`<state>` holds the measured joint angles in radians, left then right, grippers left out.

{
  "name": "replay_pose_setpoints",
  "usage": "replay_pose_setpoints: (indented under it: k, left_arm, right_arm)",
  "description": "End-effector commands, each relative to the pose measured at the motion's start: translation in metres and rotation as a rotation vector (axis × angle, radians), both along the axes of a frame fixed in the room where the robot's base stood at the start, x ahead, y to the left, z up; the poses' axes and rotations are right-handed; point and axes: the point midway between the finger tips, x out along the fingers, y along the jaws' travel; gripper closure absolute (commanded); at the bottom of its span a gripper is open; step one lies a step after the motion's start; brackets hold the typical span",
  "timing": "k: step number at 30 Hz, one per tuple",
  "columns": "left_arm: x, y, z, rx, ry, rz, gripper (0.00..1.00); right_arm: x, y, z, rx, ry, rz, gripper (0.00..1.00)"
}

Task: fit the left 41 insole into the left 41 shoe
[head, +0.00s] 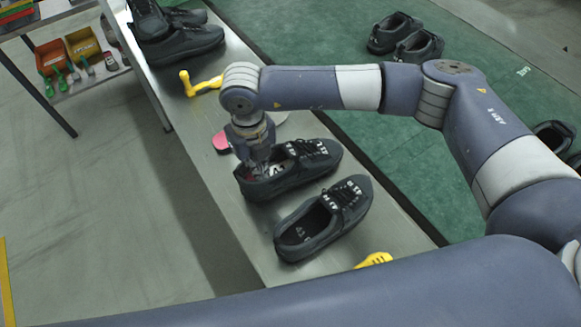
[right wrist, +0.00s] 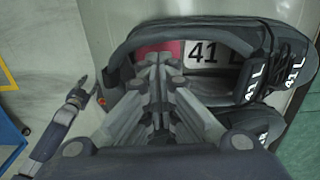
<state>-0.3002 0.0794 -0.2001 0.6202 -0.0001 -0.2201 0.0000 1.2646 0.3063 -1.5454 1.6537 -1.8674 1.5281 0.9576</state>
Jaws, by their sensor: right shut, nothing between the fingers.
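The left 41 shoe (head: 318,165), black with "41 L" on its tongue, stands on the bench, toe to the right. It also fills the upper right wrist view (right wrist: 290,35). The left 41 insole (right wrist: 210,52) lies inside it, with a white "41 L" label and pink heel part; its toe end is hidden. My right gripper (head: 263,168) points down into the shoe opening. Its fingers (right wrist: 157,68) are shut with nothing between them, over the insole. What seems to be my left gripper (right wrist: 88,88) shows small at the left of the right wrist view; its jaws are unclear.
A second black shoe (head: 340,212) stands close beside. Yellow tools (head: 205,84) (head: 374,260) lie on the bench (head: 230,185). More shoes (head: 182,42) stand at its far end.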

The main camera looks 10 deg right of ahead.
Motion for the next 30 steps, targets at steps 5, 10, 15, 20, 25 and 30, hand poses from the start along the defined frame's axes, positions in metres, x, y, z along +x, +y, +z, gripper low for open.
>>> replay_pose_setpoints:
  k: [5, 10, 15, 20, 25, 30]
  left_arm:
    - [0.000, 0.000, -0.006, 0.000, 0.000, 0.000, 0.60]
    - [0.000, 0.000, -0.010, 0.000, 0.000, 0.000, 0.60]
    - [0.000, 0.000, -0.014, 0.000, 0.000, 0.000, 0.60]
    - [0.000, 0.000, -0.017, 0.000, 0.000, 0.000, 0.60]
    - [0.000, 0.000, -0.021, 0.000, 0.000, 0.000, 0.60]
    - [0.000, 0.000, -0.023, 0.000, 0.000, 0.000, 0.60]
  right_arm:
    - [0.000, -0.001, -0.006, 0.000, 0.000, 0.000, 1.00]
    - [0.000, -0.002, -0.010, 0.000, 0.000, 0.000, 1.00]
    - [0.001, -0.002, -0.014, 0.000, 0.000, 0.000, 1.00]
    - [0.001, -0.003, -0.018, 0.000, 0.000, 0.000, 1.00]
    - [0.001, -0.003, -0.022, 0.000, 0.000, 0.000, 1.00]
    - [0.001, -0.004, -0.024, 0.000, 0.000, 0.000, 1.00]
